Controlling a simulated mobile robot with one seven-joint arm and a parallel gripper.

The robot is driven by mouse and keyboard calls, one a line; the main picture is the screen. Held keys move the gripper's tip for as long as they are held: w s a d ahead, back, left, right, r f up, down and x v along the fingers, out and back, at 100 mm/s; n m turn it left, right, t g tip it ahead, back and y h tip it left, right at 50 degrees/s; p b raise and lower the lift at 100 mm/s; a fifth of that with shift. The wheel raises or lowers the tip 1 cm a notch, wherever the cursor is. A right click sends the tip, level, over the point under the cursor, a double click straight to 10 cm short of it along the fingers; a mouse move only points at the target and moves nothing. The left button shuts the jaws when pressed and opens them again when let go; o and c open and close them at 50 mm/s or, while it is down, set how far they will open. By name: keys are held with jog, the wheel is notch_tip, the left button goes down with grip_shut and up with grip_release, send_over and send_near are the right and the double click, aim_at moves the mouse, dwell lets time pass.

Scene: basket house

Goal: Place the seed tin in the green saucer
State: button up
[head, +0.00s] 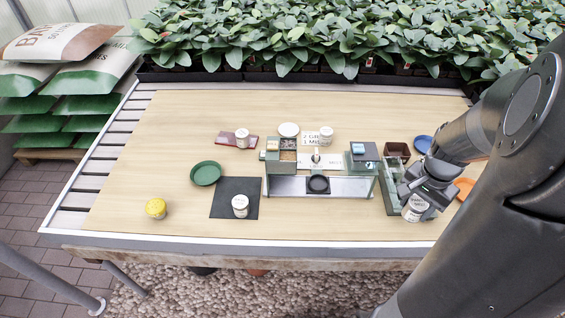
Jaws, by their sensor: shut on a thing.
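The green saucer (206,174) lies empty on the left half of the table. My gripper (417,197) is at the right front of the table, pointing down and shut on a white labelled tin (416,211). The tin's label is too small to read surely, and its top is partly hidden by the fingers. I cannot tell whether the tin touches the table. Similar white tins stand on a black mat (222,211), on a red mat (222,138) and by a printed card.
A yellow-lidded tin (156,208) stands front left. A grey-green bench device (320,186) with a black dish fills the middle. A green tray (390,198) is beside my gripper. Blue (423,144) and orange (464,186) saucers lie right. Plants line the back; the left table is mostly clear.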

jog(key=r, duration=0.7)
jog(key=shift+w+a+r, duration=0.15)
jog(key=shift+w+r, duration=0.15)
jog(key=shift+r, duration=0.05)
jog(key=w+a+r+n, duration=0.2)
jog(key=w+a+n, duration=0.7)
jog(key=w+a, duration=0.8)
jog(key=n, duration=1)
send_over(207, 175)
jog(key=f, duration=2)
jog(key=shift+d, duration=0.4)
jog(key=shift+a+f, duration=0.3)
jog(key=shift+a, duration=0.15)
jog(key=shift+f, duration=1.9)
